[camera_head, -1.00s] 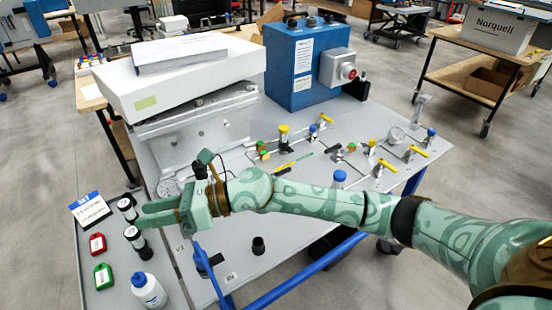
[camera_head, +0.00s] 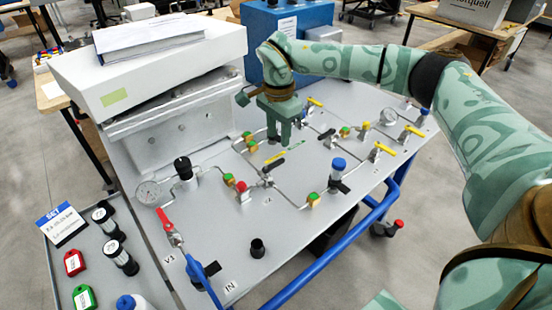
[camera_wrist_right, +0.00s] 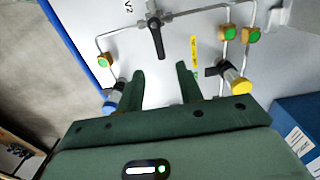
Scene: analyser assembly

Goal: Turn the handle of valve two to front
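Valve two (camera_head: 267,181) sits on the pipework of the sloping grey panel, with the V2 label beside it. Its black handle (camera_head: 275,165) points away to the upper right in the head view. In the right wrist view the same handle (camera_wrist_right: 155,38) reaches from the pipe towards my fingers. My right gripper (camera_head: 280,142) points down just beyond the handle's end. In the right wrist view the gripper (camera_wrist_right: 160,80) has its two fingers spread with nothing between them; the handle's tip lies ahead of the gap, apparently untouched. My left gripper is not in view.
A yellow-ended fitting (camera_wrist_right: 238,86) is near the right finger in the wrist view. A blue box (camera_head: 262,38) stands behind.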

